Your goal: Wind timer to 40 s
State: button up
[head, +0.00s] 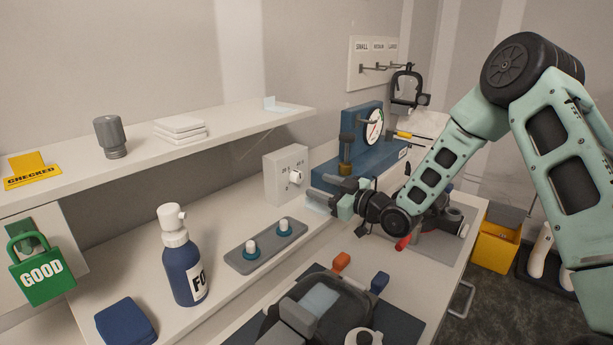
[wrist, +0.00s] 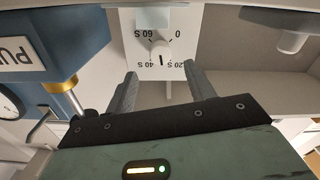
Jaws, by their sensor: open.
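The timer is a pale box (head: 287,174) with a white round knob (head: 295,177), standing at the back of the bench. In the wrist view the timer face (wrist: 185,20) appears upside down, with marks 0, 20 S, 40 S and 60 S around the knob (wrist: 160,50). A short dark line on the knob points down in that picture, between the 20 S and 40 S marks. My gripper (head: 330,189) is open just in front and to the right of the timer. In the wrist view its two fingers (wrist: 160,80) stand apart, short of the knob, with nothing between them.
A blue press with a dial (head: 374,128) stands right of the timer, close to my gripper. A grey tray with two knobs (head: 265,247) and a blue bottle (head: 183,268) are left. A shelf (head: 230,127) overhangs the back. A dark device (head: 320,300) sits in front.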

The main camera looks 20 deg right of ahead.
aim_at(300, 178)
jog(key=p+x, duration=0.1)
jog(key=x, duration=0.5)
jog(key=shift+c, duration=0.3)
jog(key=c, duration=0.9)
